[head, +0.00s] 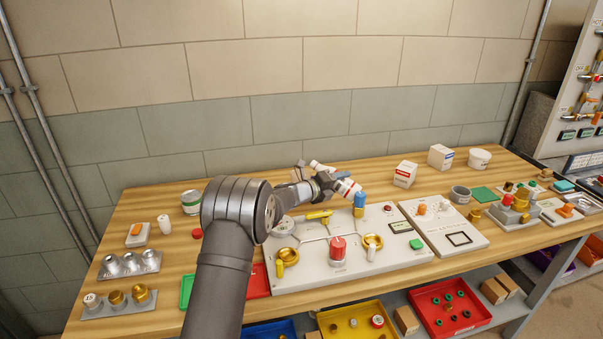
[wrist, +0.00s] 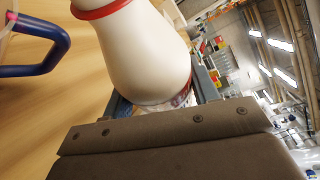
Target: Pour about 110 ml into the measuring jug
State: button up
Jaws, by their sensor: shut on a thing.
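A white, rounded bottle with a red band (wrist: 135,45) fills the upper middle of the wrist view. My gripper (wrist: 160,98) is shut on its lower part. In the head view my gripper (head: 326,184) is above the back of the bench panel, with the white and red bottle (head: 346,186) tilted in it. A dark blue loop handle (wrist: 62,45) shows at the left of the wrist view, apart from the bottle. It looks like the measuring jug's handle; the jug's body is mostly out of frame there. I cannot make out the jug or any liquid level in the head view.
The grey panel (head: 330,262) carries a red knob (head: 338,247), a blue-topped part (head: 360,200) and brass rings. Metal fittings (head: 130,263) lie at left. Bare wood shows along the back.

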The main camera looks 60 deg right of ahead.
aim_at(331, 170)
jog(key=shift+w+r+m+t+y, duration=0.15)
jog(key=shift+w+m+t+y, duration=0.25)
jog(key=shift+m, duration=0.5)
jog(key=shift+w+r+m+t, duration=0.4)
jog(key=shift+w+r+m, duration=0.25)
jog(key=shift+r, duration=0.35)
jog(key=shift+w+r+m+y, duration=0.1)
jog(key=shift+w+m+y, duration=0.2)
jog(key=shift+m, duration=0.05)
jog(key=shift+w+r+m+t, duration=0.1)
jog(key=shift+m+t, duration=0.3)
jog(key=shift+t, duration=0.2)
jog(key=shift+r+m+t, duration=0.1)
jog(key=shift+m+t, duration=0.2)
jog(key=shift+m, duration=0.2)
jog(key=shift+w+m+t+y, duration=0.1)
jog(key=shift+m+t+y, duration=0.2)
jog(key=shift+m+t, duration=0.5)
jog(key=shift+w+r+m, duration=0.1)
jog(key=shift+r+m, duration=0.05)
jog(key=shift+m, duration=0.25)
jog(key=shift+w+r+m+t, duration=0.25)
jog(key=shift+r+m+t, duration=0.35)
jog(key=shift+r, duration=0.55)
